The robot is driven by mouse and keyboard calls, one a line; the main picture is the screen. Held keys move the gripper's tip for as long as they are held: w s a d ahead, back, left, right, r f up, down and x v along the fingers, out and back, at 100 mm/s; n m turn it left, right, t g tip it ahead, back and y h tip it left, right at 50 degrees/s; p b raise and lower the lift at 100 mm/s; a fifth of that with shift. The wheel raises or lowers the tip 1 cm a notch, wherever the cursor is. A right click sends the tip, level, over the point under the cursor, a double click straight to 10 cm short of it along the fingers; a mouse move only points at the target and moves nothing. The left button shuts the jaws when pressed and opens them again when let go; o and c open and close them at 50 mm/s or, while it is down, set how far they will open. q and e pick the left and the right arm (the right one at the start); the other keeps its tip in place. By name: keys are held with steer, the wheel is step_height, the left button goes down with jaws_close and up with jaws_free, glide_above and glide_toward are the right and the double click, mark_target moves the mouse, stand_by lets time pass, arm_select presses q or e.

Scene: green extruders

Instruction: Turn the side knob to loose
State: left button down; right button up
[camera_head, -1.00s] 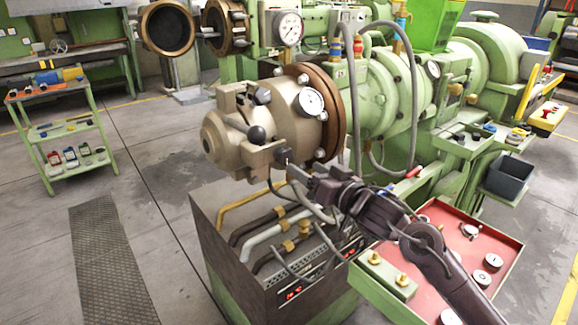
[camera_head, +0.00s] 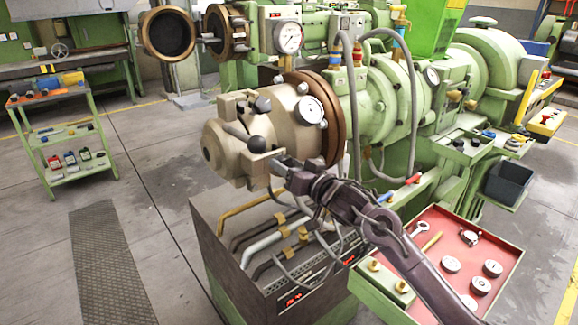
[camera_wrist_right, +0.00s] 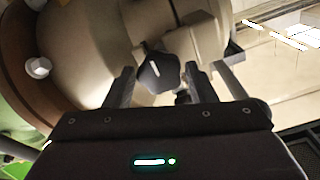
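The side knob (camera_wrist_right: 158,72) is a dark, lobed knob on the beige extruder head, seen in the right wrist view between my right fingertips. My right gripper (camera_wrist_right: 160,78) is open, with a finger on each side of the knob and visible gaps on both sides. In the head view my right gripper (camera_head: 283,165) reaches the near side of the beige extruder head (camera_head: 222,150), and the side knob is hidden there behind the gripper. Another dark knob (camera_head: 262,103) sits on top of the head. My left gripper is not in view.
A ball-ended lever (camera_head: 257,144) sits just above my right gripper. A cabinet with pipes (camera_head: 250,275) stands below, and a red tray (camera_head: 440,215) with gauges lies right.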

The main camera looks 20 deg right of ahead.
steer(key=c, duration=0.6)
steer(key=shift+c, duration=0.3)
steer(key=shift+n, duration=0.3)
steer(key=n, duration=0.2)
steer(key=shift+n, duration=0.4)
arm_select(q)
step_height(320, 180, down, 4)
steer(key=b, duration=0.4)
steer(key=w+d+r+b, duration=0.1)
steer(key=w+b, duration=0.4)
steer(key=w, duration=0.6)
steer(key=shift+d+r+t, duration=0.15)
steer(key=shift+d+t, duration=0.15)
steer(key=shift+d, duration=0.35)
arm_select(e)
steer(key=shift+s+a+f+n, duration=0.1)
steer(key=shift+f+n, duration=0.05)
steer(key=shift+n, duration=5.05)
steer(key=shift+a+f+n, duration=0.1)
steer(key=shift+n, duration=5.1)
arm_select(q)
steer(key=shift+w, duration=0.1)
